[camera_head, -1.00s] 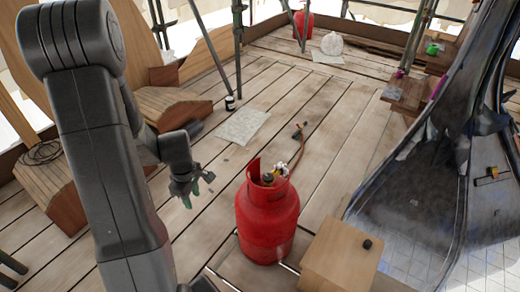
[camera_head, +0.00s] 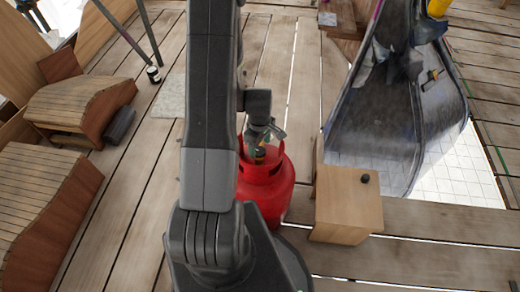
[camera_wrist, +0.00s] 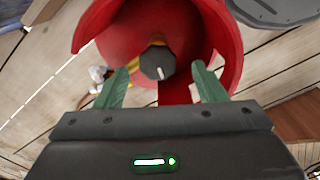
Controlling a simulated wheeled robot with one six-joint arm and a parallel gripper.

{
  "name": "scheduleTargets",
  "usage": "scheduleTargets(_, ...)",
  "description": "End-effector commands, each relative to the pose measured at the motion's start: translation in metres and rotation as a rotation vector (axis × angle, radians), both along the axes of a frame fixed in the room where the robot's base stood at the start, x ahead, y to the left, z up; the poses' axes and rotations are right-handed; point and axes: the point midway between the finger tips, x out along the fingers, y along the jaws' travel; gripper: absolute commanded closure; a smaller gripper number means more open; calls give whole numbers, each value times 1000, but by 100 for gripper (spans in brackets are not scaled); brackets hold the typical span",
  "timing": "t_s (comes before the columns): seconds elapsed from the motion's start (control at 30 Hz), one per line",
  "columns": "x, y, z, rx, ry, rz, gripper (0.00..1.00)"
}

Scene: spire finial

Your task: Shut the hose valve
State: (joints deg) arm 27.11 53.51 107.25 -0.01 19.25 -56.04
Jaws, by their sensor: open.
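A red gas cylinder (camera_head: 270,190) stands on the planks in the head view, partly hidden behind my arm. In the wrist view its red collar (camera_wrist: 224,45) surrounds a dark valve knob (camera_wrist: 157,63) with a pale mark on its face. My gripper (camera_wrist: 158,80) is open, with one green finger on each side of the knob in the picture and gaps between. Whether the fingertips are level with the knob, I cannot tell. In the head view my gripper (camera_head: 266,135) is over the cylinder's top.
A wooden box (camera_head: 345,205) with a small dark object (camera_head: 364,178) on it stands right of the cylinder. A large dark metal shell (camera_head: 385,120) lies beyond it. Curved wooden pieces (camera_head: 80,105) are at left. Yellow and white fittings (camera_wrist: 100,75) show beside the left finger.

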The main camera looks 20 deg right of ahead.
Motion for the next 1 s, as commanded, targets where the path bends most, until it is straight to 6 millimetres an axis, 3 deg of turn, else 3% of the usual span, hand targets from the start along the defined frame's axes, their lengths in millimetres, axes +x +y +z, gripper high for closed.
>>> scheduleTargets(0.2, 0, 0, -23, 0, 1, 0, 36)
scheduleTargets(0.6, 0, 0, -29, 0, 0, 0, 36)
scheduleTargets(0.63, 0, 0, -29, 0, 0, 0, 38)
scheduleTargets(0.83, 0, 0, -29, 0, 0, 0, 77)
scheduleTargets(1.0, 0, 0, -29, 0, 0, -4, 81)
